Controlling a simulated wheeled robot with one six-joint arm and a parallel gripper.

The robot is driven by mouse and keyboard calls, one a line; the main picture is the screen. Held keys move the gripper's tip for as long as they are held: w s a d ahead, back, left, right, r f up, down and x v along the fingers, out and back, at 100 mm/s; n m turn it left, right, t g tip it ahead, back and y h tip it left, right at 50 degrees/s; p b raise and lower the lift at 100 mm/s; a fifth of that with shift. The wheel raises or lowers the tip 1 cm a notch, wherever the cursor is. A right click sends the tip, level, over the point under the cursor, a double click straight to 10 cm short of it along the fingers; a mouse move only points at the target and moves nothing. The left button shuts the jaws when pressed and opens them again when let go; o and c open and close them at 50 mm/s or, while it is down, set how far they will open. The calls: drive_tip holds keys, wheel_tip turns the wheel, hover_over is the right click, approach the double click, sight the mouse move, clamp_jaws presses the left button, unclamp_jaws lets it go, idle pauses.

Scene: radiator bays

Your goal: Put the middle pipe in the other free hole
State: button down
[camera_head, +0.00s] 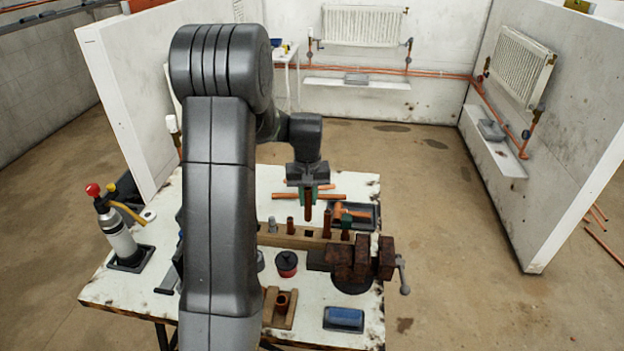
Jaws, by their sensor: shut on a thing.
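My gripper (308,190), with green fingers, is shut on a short copper pipe (308,210). The pipe hangs upright, and its lower end shows just above the wooden block (275,240) in the picture. A dark square hole (309,233) in the block's top lies below the pipe's end, apart from it. One copper pipe (290,226) stands in the block left of that hole, and another, taller pipe (327,223) stands to its right. A grey fitting (272,225) stands at the left. My arm hides the block's left end.
A rusty vise (350,262) is at the block's right end. A green-topped piece (347,227) and a dark tray (371,216) are near it. Loose copper pipes (285,197) lie behind. A red-black tin (287,262), a wooden holder (270,307) and a blue box (344,319) stand in front.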

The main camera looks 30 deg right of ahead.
sight(308, 220)
drive_tip(key=shift+w+d+f, duration=0.1)
drive_tip(key=shift+w+d, duration=0.1)
drive_tip(key=shift+w, duration=0.1)
drive_tip(key=shift+s+a+f+b, duration=0.1)
drive_tip(key=shift+s+f+b, duration=0.05)
drive_tip(key=shift+f+b, duration=1.65)
drive_tip(key=shift+f, duration=0.75)
drive_tip(key=shift+f+b, duration=0.45)
drive_tip(key=shift+f, duration=0.15)
drive_tip(key=shift+f+b, duration=0.95)
drive_tip(key=shift+f, duration=0.45)
